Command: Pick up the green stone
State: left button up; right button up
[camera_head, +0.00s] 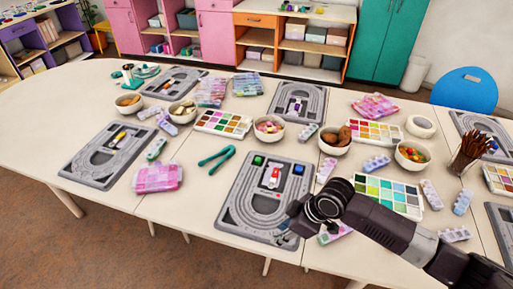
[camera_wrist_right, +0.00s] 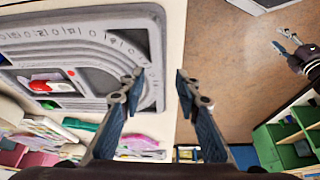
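The green stone (camera_head: 258,160) sits in a square recess at the top left of the grey bead board (camera_head: 235,213) at the front middle of the table. A blue stone (camera_head: 298,169) is in a recess to its right. A red and white piece (camera_head: 273,178) lies between and below them. My right gripper (camera_head: 292,238) is over the lower right edge of this board, away from the green stone. In the right wrist view my right gripper (camera_wrist_right: 158,80) is open and empty, fingers apart. My left gripper (camera_wrist_right: 279,39) shows small there, fingers apart over the floor.
Green pliers (camera_head: 216,157) lie left of the board and a pink bead box (camera_head: 158,178) farther left. A paint palette (camera_head: 388,195) and bead boxes stand to the right, bowls (camera_head: 269,128) behind. The table is clear between the pliers and the board.

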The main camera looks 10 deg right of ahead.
aim_at(258, 160)
jog(key=i, duration=1.25)
